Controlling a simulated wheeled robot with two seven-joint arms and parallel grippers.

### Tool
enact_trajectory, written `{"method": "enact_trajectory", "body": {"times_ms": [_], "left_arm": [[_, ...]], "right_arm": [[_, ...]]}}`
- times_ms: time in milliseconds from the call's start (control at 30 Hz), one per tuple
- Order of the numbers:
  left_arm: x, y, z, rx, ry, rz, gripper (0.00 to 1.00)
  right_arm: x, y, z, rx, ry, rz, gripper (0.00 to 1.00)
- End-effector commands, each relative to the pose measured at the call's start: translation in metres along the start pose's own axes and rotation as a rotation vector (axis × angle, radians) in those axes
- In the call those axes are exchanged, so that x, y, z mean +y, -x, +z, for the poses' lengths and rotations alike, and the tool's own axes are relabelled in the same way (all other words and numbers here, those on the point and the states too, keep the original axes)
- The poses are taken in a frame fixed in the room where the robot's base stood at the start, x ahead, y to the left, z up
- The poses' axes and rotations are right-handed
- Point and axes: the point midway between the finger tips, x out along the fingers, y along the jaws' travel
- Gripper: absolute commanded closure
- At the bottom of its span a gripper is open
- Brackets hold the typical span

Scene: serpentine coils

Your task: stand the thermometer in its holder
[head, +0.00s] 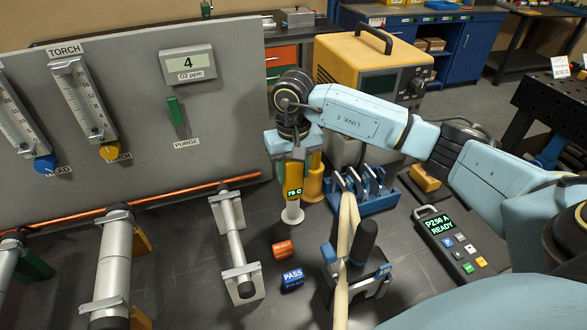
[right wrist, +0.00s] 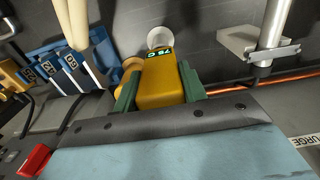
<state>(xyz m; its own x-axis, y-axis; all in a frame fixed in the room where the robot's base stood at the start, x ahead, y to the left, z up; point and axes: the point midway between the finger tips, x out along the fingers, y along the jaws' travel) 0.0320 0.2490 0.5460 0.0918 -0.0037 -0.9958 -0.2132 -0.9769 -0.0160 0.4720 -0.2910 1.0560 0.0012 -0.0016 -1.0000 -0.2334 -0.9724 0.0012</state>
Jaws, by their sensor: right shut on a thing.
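The thermometer (head: 293,193) is a yellow body with a lit green display reading about 75 C. My right gripper (head: 292,174) is shut on it and points down. A pale cylindrical piece with a round end (head: 292,213) shows directly below the thermometer; I cannot tell whether it is part of it. In the right wrist view, the green fingers grip both sides of the thermometer (right wrist: 160,84). A yellow-orange upright cup (head: 314,182), seemingly the holder, stands beside it, apart from the gripper and partly hidden by it. My left gripper is out of view.
A blue rack (head: 375,200) with several slots stands right of the cup. A pipe on clamps (head: 234,240) lies to the left. A grey gauge panel (head: 225,100) rises behind.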

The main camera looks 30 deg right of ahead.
Motion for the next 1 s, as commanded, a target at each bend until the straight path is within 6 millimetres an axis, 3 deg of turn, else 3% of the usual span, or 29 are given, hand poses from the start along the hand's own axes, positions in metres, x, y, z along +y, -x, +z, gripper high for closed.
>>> {"method": "enact_trajectory", "body": {"times_ms": [167, 200, 367, 733, 867, 1000], "left_arm": [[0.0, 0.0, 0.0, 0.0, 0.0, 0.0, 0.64], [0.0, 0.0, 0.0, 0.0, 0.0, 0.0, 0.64], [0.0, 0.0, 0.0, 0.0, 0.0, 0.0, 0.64], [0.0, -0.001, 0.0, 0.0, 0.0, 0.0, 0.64], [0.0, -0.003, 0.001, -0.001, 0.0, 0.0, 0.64], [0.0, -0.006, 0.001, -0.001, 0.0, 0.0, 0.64]], "right_arm": [[0.0, 0.001, 0.0, 0.001, 0.0, 0.0, 0.84], [0.0, 0.001, 0.0, 0.001, 0.0, 0.0, 0.53], [0.0, 0.001, 0.0, 0.001, 0.0, 0.0, 0.33], [0.0, 0.007, 0.0, 0.001, 0.0, 0.0, 0.33], [0.0, 0.027, -0.001, 0.004, 0.0, 0.0, 0.33], [0.0, 0.059, -0.001, 0.007, 0.001, -0.001, 0.33]]}}
